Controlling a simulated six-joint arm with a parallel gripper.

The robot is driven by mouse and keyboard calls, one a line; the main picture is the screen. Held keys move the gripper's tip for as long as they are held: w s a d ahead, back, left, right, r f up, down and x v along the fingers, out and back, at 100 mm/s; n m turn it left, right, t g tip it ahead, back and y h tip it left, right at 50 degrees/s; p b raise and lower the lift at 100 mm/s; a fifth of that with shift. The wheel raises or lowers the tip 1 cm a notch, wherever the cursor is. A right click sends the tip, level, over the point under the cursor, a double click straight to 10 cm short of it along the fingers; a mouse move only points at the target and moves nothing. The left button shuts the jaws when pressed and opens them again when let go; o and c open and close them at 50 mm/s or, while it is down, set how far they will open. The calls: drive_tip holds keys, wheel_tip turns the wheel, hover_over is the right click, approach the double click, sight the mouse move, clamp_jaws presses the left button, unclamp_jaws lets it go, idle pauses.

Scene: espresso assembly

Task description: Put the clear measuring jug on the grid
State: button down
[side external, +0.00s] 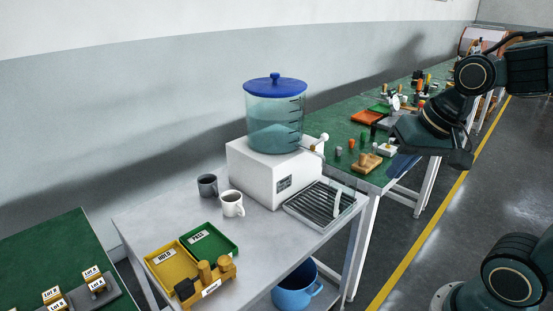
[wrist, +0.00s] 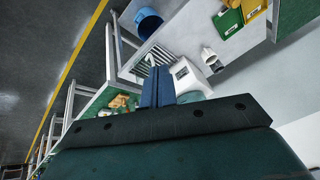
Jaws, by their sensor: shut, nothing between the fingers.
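The clear measuring jug (side external: 337,203) is hard to make out. A white handle and a faint transparent outline show at the grid's right part. The grid (side external: 306,206) is a dark slatted tray at the front of the white espresso machine (side external: 262,178). The wrist view also shows the grid (wrist: 140,68) with the white handle shape over it. The jug appears to stand upright on the grid; its exact base contact is unclear. My gripper (side external: 398,172) is right of the jug, apart from it, over the green bench edge. In the wrist view its blue fingers (wrist: 158,86) are together and empty.
A blue-lidded tank (side external: 274,122) tops the machine. A dark mug (side external: 207,185) and a white mug (side external: 232,204) stand left of it, behind yellow and green trays (side external: 222,241). A blue bucket (side external: 297,287) is below. The green bench (side external: 345,135) holds several small parts.

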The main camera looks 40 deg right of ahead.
drive_tip(key=w+d+f+m+g, duration=0.1)
drive_tip(key=w+d+f+m, duration=0.3)
drive_tip(key=d+f+m, duration=0.5)
drive_tip(key=w+d+f+m+g+y, duration=0.1)
drive_tip(key=w+d+f+m, duration=0.4)
drive_tip(key=m, duration=1.3)
drive_tip(key=d+f, duration=0.3)
drive_tip(key=d, duration=0.4)
drive_tip(key=shift+d+f, duration=0.2)
drive_tip(key=shift+f, duration=0.15)
drive_tip(key=shift+w+f, duration=0.15)
drive_tip(key=w+a+f, duration=0.1)
drive_tip(key=w+f, duration=0.5)
drive_tip(key=f, duration=0.3)
drive_tip(key=shift+a+f, duration=0.2)
drive_tip(key=shift+a, duration=0.1)
drive_tip(key=shift+w, duration=0.1)
